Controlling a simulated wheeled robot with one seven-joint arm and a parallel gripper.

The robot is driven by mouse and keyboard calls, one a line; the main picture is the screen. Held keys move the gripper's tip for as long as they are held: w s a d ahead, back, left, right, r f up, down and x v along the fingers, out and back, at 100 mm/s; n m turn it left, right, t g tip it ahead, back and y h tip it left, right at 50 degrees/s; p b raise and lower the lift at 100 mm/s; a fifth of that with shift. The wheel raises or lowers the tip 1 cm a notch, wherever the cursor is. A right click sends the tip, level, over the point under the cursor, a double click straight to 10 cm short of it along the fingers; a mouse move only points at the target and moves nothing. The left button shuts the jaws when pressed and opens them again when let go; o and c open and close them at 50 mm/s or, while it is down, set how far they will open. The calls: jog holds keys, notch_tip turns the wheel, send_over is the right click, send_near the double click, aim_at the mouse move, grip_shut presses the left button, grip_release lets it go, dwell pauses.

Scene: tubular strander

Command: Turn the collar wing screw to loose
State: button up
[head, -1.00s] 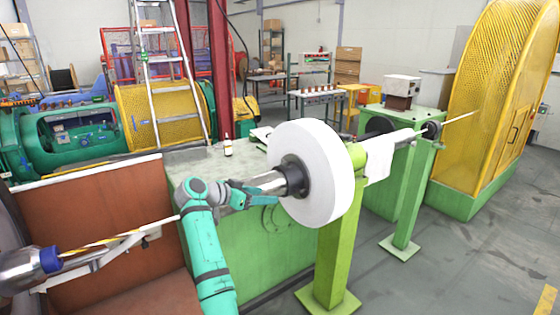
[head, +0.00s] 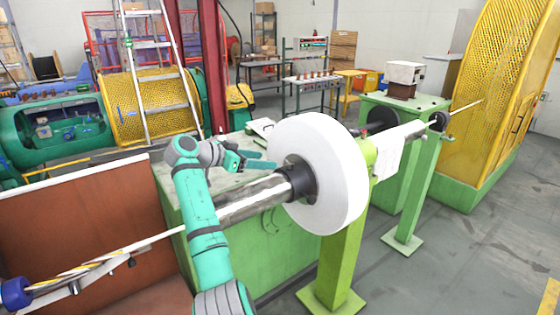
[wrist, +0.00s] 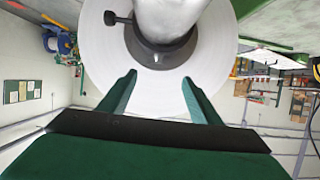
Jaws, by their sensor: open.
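The dark collar (head: 302,180) sits on the steel shaft (head: 250,198) against the white disc (head: 328,180). In the wrist view the collar (wrist: 160,46) rings the shaft at the top centre. A small dark winged piece, which looks like the wing screw (wrist: 115,18), sticks out from the collar's left side. A small light screw end (wrist: 155,57) shows on the collar's lower face. I cannot make out the wing screw in the head view. My gripper (head: 264,160) is open and empty, above and behind the shaft. In the wrist view its fingers (wrist: 159,78) point at the disc, apart from the collar.
A green cabinet (head: 262,245) stands below the shaft, and a green post (head: 340,265) stands under the disc. A striped rod (head: 75,276) runs at lower left. A yellow mesh guard (head: 500,100) stands at far right.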

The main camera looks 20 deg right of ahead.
aim_at(288, 163)
jog(key=x, duration=0.8)
jog(key=shift+s+d, duration=0.2)
jog(key=shift+s, duration=0.05)
jog(key=shift+w+d+f, duration=0.25)
jog(key=shift+d+f, duration=0.1)
jog(key=shift+d, duration=0.2)
